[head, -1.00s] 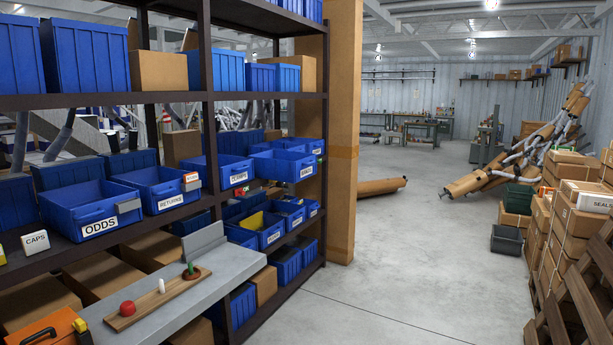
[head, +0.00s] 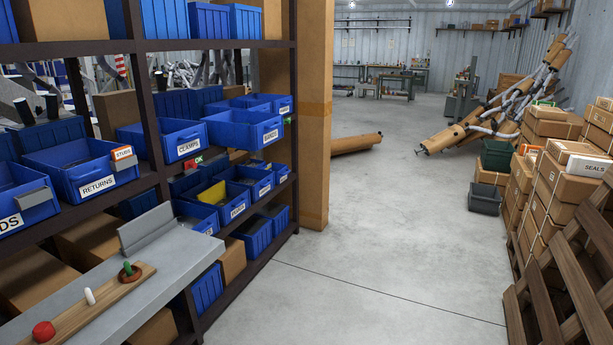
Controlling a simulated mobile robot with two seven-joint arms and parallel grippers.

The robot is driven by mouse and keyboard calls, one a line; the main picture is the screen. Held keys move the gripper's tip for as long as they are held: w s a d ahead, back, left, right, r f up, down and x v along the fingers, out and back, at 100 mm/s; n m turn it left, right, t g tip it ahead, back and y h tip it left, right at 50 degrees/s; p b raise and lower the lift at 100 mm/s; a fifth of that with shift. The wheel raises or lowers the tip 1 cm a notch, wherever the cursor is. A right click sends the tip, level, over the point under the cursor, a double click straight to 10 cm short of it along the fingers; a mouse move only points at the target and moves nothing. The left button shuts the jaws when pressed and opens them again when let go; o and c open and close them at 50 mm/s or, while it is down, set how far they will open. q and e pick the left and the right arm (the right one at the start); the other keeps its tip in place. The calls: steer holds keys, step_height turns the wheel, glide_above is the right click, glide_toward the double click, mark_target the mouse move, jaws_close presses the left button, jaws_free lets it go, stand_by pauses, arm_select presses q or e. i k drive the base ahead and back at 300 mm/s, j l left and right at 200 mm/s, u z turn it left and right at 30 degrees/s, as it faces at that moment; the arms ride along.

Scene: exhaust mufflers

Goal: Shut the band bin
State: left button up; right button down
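A blue bin (head: 243,129) on the rack's middle shelf, at the right end, has a front label that seems to read BANDS, though it is small. It is pulled out and sticks forward of the shelf edge, its open top showing. A blue bin labelled CLAMPS (head: 172,141) is to its left, and another blue bin (head: 277,102) with an unreadable label is just behind it to the right. Neither of my grippers is in view.
The dark shelf rack (head: 285,200) fills the left. A grey bench (head: 150,262) with a wooden peg board (head: 70,315) juts out at front left. Cartons (head: 555,185) and a wooden pallet (head: 570,270) stand on the right. The concrete floor (head: 375,240) between is clear.

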mark_target(225, 128)
steer(key=i, duration=1.45)
steer(key=i+l+u, duration=0.15)
steer(key=i, duration=0.3)
steer(key=i+u, duration=0.15)
steer(key=i, duration=0.25)
steer(key=i+l+u, duration=0.1)
steer(key=i+l, duration=0.15)
steer(key=i, duration=0.2)
